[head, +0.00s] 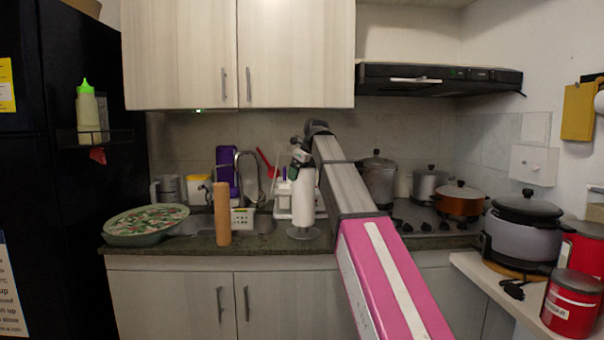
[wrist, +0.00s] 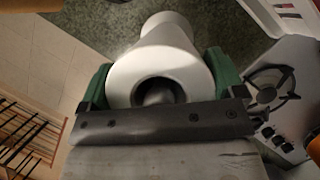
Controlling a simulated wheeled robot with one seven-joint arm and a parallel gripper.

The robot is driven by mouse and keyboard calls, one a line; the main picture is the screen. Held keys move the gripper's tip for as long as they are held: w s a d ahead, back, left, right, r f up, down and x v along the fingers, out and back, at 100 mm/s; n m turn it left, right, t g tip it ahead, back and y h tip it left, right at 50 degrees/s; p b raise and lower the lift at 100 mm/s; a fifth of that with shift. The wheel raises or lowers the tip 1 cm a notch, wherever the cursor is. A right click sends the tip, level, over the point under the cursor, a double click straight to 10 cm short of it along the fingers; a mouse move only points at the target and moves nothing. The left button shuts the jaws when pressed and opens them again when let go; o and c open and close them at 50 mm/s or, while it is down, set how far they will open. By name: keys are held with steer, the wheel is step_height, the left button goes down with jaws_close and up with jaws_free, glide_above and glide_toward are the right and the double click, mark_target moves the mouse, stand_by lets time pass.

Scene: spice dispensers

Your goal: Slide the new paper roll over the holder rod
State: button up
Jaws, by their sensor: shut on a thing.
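A white paper roll (head: 303,196) stands about upright at the counter's front edge in the head view. My gripper (head: 301,155) is at its upper end. In the wrist view, the green fingers of my gripper (wrist: 158,82) press on both sides of the roll (wrist: 125,72), whose open end faces the camera. Inside its dark hole the grey tip of the holder rod (wrist: 157,93) shows, so the roll appears to be around the rod. The round holder base (head: 303,233) shows below the roll. Whether the roll touches the base is hard to tell.
A tall brown cylinder (head: 222,214) stands left of the roll on the dark counter (head: 268,243). A sink with a tap (head: 247,165) and a white rack (head: 283,201) are behind. Pots (head: 378,180) stand on the stove to the right. A patterned tray (head: 146,221) lies far left.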

steer(key=o, duration=1)
steer(key=shift+c, duration=0.2)
steer(key=v, duration=1)
steer(key=shift+r, duration=0.15)
steer(key=shift+s+d+r, duration=0.1)
steer(key=shift+d+r, duration=0.05)
steer(key=shift+r, duration=0.1)
steer(key=shift+s, duration=0.15)
